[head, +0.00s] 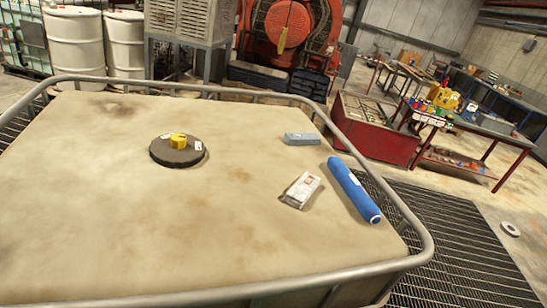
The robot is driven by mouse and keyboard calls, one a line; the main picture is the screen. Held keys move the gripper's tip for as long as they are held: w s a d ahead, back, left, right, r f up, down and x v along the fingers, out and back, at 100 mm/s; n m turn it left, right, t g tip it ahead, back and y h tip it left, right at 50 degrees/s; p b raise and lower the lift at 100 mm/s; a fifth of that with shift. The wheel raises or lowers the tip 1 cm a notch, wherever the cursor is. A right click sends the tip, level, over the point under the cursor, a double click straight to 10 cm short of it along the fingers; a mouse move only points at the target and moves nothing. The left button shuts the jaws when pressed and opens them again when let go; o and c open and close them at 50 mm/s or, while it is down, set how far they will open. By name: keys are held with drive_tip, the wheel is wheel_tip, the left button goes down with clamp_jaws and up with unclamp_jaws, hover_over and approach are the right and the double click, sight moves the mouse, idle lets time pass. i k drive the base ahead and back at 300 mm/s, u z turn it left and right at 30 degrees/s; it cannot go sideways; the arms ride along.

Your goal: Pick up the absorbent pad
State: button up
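Several loose things lie on the tan, stained top (120,220) of a railed platform. A blue roll (353,190) lies slanted near the right rail. A flat grey-blue block (302,139) lies behind it to the left. A white packet with a small red mark (300,190) lies just left of the roll, apart from it. I cannot tell for sure which of these is the absorbent pad. My gripper is not in view.
A dark round disc (168,155) with a yellow knob (178,140) sits mid-platform. A metal rail (400,205) runs around the edge. The left and front of the top are clear. A red cabinet (372,130) and a cluttered workbench (460,125) stand beyond at right.

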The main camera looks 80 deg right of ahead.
sight(299, 194)
drive_tip(key=u, duration=0.05)
drive_tip(key=i, duration=0.95)
drive_tip(key=z, duration=1.6)
